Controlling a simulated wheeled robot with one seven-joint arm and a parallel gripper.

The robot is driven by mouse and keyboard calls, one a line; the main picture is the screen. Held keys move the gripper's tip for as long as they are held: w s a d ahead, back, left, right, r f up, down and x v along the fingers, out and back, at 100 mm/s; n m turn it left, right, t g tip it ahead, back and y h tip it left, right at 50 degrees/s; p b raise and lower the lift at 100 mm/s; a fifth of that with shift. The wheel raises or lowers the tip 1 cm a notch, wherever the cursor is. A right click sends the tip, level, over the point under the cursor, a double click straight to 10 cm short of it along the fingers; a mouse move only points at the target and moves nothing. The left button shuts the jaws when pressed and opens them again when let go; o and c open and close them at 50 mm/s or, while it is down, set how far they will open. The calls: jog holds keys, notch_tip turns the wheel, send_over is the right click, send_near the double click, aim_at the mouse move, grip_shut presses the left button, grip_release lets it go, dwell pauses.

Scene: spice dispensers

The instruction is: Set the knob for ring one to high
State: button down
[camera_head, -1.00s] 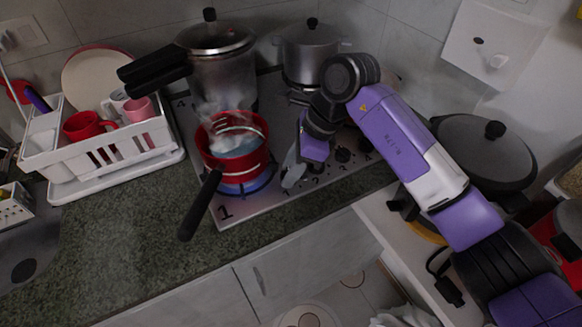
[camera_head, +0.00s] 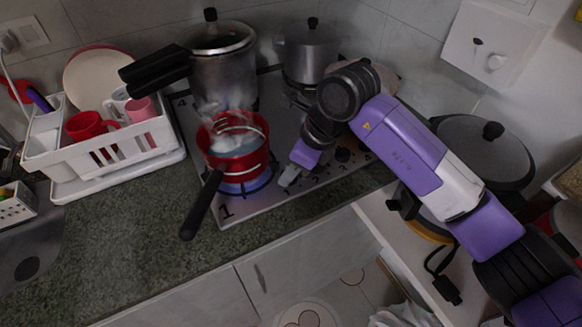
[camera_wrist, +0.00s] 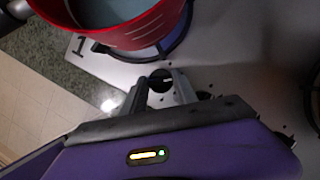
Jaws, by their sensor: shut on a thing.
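The steel stovetop (camera_head: 292,200) has a printed "1" at its front left corner, also visible in the wrist view. A red pot (camera_head: 232,160) with liquid and rising steam sits on the front-left ring, with a blue flame (camera_head: 243,187) under it. My gripper (camera_head: 289,178) is at the stove's front edge, right of the red pot. In the wrist view, its fingers (camera_wrist: 160,92) are shut on a dark round knob (camera_wrist: 160,78), right of the "1". The fingers hide part of the knob, and I cannot read its setting. Another black knob (camera_head: 343,155) shows beyond my gripper.
The pot's black handle (camera_head: 203,205) sticks out over the front edge. A pressure cooker (camera_head: 222,75) and a grey pot (camera_head: 308,52) stand at the back. A white dish rack (camera_head: 105,160) is left, and a lidded pan (camera_head: 482,150) is right. The front counter is clear.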

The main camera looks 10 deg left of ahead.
jog(key=c, duration=1)
grip_release()
jog(key=shift+o, duration=0.2)
jog(key=shift+d+r, duration=0.1)
jog(key=v, duration=0.7)
jog(key=shift+r+b, duration=0.3)
jog(key=shift+b, duration=0.15)
jog(key=shift+s+d, duration=0.1)
jog(key=shift+d, duration=0.05)
